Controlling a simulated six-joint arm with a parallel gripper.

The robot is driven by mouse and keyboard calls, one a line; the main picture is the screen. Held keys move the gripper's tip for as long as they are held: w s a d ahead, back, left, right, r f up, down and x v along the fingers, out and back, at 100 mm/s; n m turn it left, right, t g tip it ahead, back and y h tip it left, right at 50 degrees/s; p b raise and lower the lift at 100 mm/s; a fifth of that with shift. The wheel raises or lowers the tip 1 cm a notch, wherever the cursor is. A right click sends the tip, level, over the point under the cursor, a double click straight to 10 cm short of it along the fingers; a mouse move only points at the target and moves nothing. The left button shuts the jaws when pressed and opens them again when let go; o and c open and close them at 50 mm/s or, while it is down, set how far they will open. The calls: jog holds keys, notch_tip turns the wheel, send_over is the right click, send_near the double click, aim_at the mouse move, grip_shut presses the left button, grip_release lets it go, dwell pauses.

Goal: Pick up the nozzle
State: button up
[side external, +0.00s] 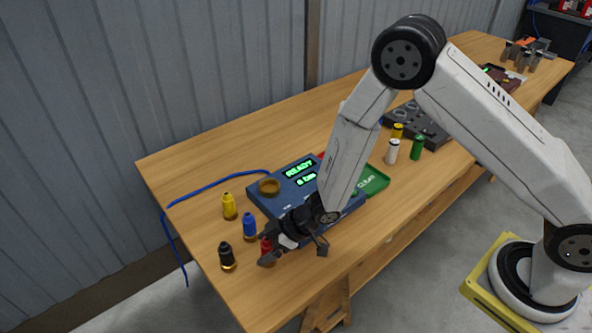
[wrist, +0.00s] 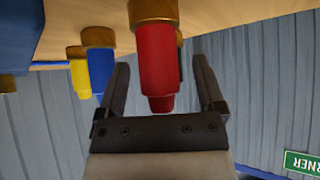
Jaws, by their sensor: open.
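The red nozzle (side external: 266,246) stands near the front left of the table, partly hidden by my gripper (side external: 294,254). In the wrist view the red nozzle (wrist: 156,55), with its brass base, lies between the two fingers of my gripper (wrist: 160,62). The fingers are open, with a gap visible on each side of it. Close by stand a black nozzle (side external: 227,257), a blue nozzle (side external: 249,226) and a yellow nozzle (side external: 229,206). The blue nozzle (wrist: 99,65) and yellow nozzle (wrist: 80,73) also show in the wrist view.
A blue device (side external: 262,201) with a lit display and brass ring (side external: 269,187) stands behind my gripper. A green tray (side external: 374,184) is beside it. White (side external: 391,152), green (side external: 417,148) and yellow (side external: 397,131) nozzles stand farther right. The table's back left is mostly clear, with a blue cable (side external: 215,181).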

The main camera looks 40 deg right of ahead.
jog(key=shift+w+a+f, duration=0.25)
jog(key=shift+a+f, duration=0.1)
jog(key=shift+f, duration=0.1)
grip_shut()
dwell(0.3)
